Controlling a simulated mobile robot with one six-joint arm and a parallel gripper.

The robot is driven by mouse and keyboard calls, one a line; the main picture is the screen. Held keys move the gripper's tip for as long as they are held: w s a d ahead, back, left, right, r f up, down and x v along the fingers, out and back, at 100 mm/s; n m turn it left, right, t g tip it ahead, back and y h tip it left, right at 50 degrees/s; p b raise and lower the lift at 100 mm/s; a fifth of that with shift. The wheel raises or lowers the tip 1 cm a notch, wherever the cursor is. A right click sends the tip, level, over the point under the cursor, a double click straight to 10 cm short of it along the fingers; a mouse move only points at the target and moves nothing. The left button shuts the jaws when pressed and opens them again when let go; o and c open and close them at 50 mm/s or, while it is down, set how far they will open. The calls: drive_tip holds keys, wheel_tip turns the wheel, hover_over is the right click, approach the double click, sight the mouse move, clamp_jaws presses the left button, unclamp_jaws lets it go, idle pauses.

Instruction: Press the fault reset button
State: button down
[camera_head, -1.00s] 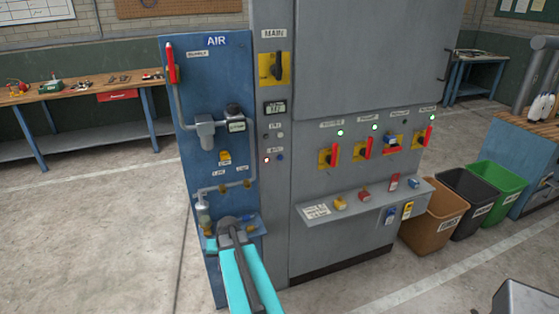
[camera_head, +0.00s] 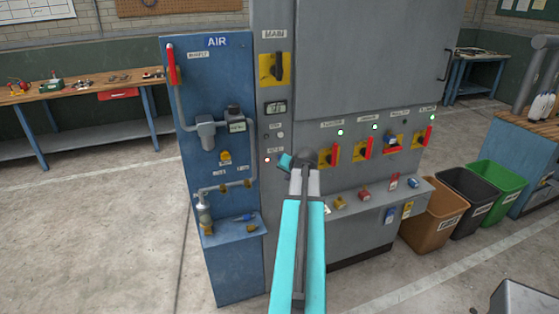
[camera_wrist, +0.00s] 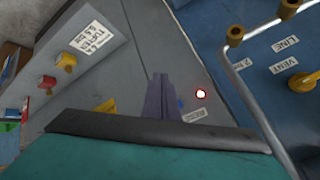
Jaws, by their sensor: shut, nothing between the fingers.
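The grey electrical cabinet (camera_head: 275,205) carries a small lit lamp with a red rim (camera_head: 267,160), which also shows in the wrist view (camera_wrist: 200,94). Beside that lamp, the blue reset button (camera_wrist: 181,103) is partly hidden behind my fingers in the wrist view. A label (camera_wrist: 194,115) reading RESET sits below it. My gripper's fingers (camera_wrist: 161,90) are shut and empty, in front of the cabinet beside the button. I cannot tell whether they touch the panel.
The blue AIR panel (camera_head: 190,90) with pipes and valves stands left of the cabinet. Red-handled switches (camera_head: 334,155) and a shelf with padlocks (camera_head: 385,192) are to the right. A brown bin (camera_head: 425,215) stands at the right. The floor at left is open.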

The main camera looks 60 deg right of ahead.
drive_tip(key=shift+s+d+r, duration=0.5)
drive_tip(key=shift+d+r, duration=0.15)
drive_tip(key=shift+r, duration=0.1)
drive_tip(key=shift+w+d, duration=0.1)
drive_tip(key=w+d, duration=0.5)
drive_tip(key=w, duration=0.2)
idle(2.4)
drive_tip(key=shift+w+d, duration=0.2)
drive_tip(key=shift+d, duration=0.05)
drive_tip(key=shift+w+d, duration=0.25)
drive_tip(key=shift+w, duration=0.15)
idle(1.1)
drive_tip(key=shift+s+a, duration=0.1)
idle(0.4)
drive_tip(key=shift+s+a, duration=0.45)
drive_tip(key=shift+s, duration=0.15)
